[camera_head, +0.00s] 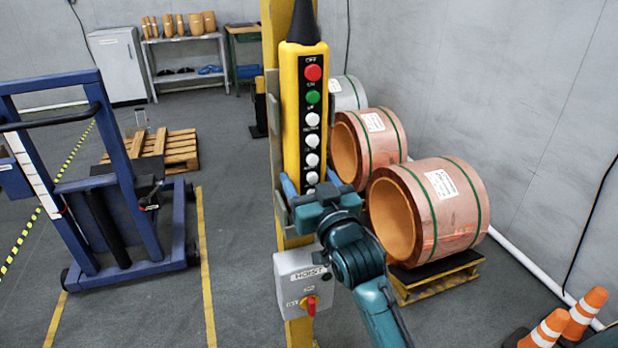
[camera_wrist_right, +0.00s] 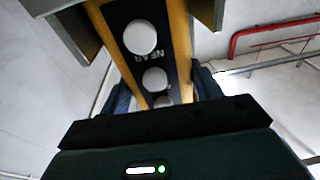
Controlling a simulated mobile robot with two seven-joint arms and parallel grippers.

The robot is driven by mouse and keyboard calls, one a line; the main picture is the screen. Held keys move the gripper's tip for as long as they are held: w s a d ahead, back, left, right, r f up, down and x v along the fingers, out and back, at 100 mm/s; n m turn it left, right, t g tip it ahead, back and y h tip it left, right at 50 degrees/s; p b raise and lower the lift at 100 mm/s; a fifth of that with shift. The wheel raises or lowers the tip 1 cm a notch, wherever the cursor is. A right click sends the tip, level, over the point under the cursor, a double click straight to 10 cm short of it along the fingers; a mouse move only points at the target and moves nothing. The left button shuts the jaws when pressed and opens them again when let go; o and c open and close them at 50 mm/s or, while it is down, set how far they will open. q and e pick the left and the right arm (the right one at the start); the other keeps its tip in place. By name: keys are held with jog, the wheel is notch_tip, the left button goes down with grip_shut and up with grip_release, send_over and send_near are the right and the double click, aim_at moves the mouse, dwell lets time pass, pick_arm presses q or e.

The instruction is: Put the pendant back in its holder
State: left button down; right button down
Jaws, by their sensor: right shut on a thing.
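The pendant (camera_head: 291,120) is a long yellow control box with a black button strip and a black cable boot on top. It hangs upright in front of the yellow post (camera_head: 270,30). My right gripper (camera_head: 312,190) is shut on its lower end, with blue fingers on either side. The right wrist view shows the pendant's white buttons (camera_wrist_right: 140,37) from below, between my fingers (camera_wrist_right: 162,90). The holder's grey metal plates (camera_head: 273,130) flank the pendant; they also show in the wrist view (camera_wrist_right: 68,28). I cannot tell whether the pendant rests in the holder. My left gripper is out of view.
Copper coils (camera_head: 458,205) stand on pallets at right. Orange cones (camera_head: 583,312) are at lower right. A blue lift frame (camera_head: 120,175) stands at left.

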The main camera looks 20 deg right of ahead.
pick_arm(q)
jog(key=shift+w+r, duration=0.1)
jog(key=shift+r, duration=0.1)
pick_arm(e)
jog(key=c, duration=0.7)
grip_release()
jog(key=o, duration=0.4)
jog(key=shift+f, duration=0.1)
jog(key=shift+o, duration=0.3)
jog(key=shift+f, duration=0.2)
pick_arm(q)
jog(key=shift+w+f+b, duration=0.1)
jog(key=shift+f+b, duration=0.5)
jog(key=shift+b, duration=0.25)
pick_arm(e)
jog(key=s+d+f, duration=0.1)
jog(key=s, duration=1.2)
jog(key=shift+f, duration=0.15)
